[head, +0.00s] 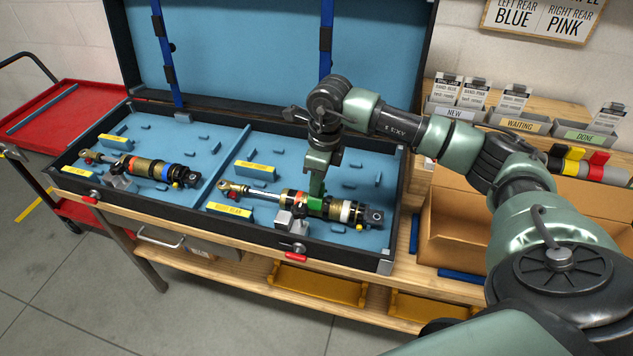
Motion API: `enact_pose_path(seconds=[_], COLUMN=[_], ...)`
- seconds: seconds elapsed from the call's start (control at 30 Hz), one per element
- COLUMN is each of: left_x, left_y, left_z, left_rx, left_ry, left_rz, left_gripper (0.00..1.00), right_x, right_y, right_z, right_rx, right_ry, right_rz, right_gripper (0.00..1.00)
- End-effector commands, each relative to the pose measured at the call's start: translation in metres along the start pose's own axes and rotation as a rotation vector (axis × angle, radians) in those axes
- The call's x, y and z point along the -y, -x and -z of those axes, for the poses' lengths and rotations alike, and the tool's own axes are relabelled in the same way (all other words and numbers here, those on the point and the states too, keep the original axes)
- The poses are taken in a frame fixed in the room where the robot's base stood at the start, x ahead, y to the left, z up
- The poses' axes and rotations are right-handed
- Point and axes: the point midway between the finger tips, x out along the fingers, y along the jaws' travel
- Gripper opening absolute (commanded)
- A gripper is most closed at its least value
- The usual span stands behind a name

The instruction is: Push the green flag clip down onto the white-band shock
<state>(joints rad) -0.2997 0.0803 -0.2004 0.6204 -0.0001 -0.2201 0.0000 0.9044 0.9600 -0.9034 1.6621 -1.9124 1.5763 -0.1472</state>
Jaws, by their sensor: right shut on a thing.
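The white-band shock (345,211) lies in the right half of the open blue-lined case, with its rod end to the left. It has gold and black parts, an orange band and a white band near its right end. My right gripper (317,172) points down over the shock, shut on the green flag clip (316,189). The clip is upright and its lower end meets the shock body, left of the white band. I cannot tell whether it is fully seated. My left gripper is not in view.
A second shock with a blue band (161,170) lies in the case's left half. Small grey blocks (291,219) stand by the case's front. Right of the case are an open cardboard box (450,235) and labelled bins (525,124). A red cart (70,100) stands at left.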

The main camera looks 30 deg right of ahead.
Motion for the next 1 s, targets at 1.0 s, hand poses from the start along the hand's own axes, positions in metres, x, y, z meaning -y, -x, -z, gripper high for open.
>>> enact_pose_path(seconds=[1.0], left_x=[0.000], left_y=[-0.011], left_z=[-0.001], left_rx=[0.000], left_ry=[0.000], left_rz=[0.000], left_gripper=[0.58], right_x=[0.000], right_y=[-0.012], right_z=[0.002], right_rx=[0.000], right_ry=[0.000], right_rz=[0.000], right_gripper=[0.00])
